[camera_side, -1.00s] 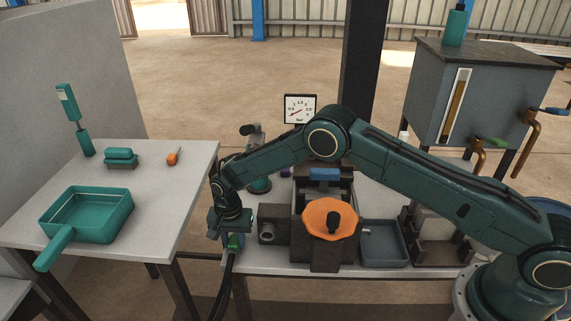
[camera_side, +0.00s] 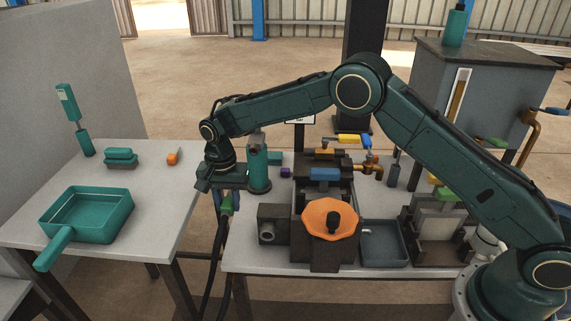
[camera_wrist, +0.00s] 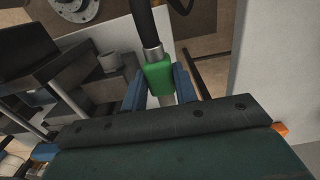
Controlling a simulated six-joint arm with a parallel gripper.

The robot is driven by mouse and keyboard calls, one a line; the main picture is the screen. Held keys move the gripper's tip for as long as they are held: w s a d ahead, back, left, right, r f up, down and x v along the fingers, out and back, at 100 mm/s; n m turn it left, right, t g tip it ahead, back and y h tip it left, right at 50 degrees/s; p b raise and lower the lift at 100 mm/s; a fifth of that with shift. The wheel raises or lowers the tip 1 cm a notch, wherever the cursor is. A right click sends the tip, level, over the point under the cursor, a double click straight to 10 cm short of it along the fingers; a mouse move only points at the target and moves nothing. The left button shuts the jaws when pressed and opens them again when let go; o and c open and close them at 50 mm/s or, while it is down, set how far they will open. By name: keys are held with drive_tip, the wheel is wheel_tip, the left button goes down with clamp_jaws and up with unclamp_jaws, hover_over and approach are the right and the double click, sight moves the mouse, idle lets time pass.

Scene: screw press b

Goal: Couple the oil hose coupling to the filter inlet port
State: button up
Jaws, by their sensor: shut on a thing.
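My gripper (camera_side: 226,200) is shut on the green oil hose coupling (camera_side: 228,207), left of the right-hand table's front left corner. In the wrist view the blue jaws of my gripper (camera_wrist: 158,88) press on both sides of the green coupling (camera_wrist: 159,73). Its grey metal end (camera_wrist: 167,99) points toward the gripper body, and the black hose (camera_wrist: 148,26) leaves the other end. In the side view the hose (camera_side: 213,265) hangs down. A grey round port (camera_side: 267,236) sticks out of a dark block, apart from the coupling; I cannot tell if it is the filter inlet.
The press with an orange funnel-like part (camera_side: 329,217) stands right of the block. Brass valves (camera_side: 368,168) stand behind it. A grey tray (camera_side: 384,244) is at its right. The left table (camera_side: 160,225) holds a green pan (camera_side: 87,216). A gap separates the tables.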

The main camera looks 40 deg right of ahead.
sight(227, 203)
drive_tip(key=shift+r, duration=2.9)
drive_tip(key=shift+s+f, duration=0.1)
drive_tip(key=shift+f, duration=0.05)
drive_tip(key=s+a+f, duration=0.3)
drive_tip(key=s+f, duration=1.1)
drive_tip(key=s, duration=0.2)
drive_tip(key=shift+s, duration=0.25)
drive_tip(key=shift+w, duration=0.15)
drive_tip(key=shift+w+d, duration=1.85)
drive_tip(key=shift+d, duration=0.05)
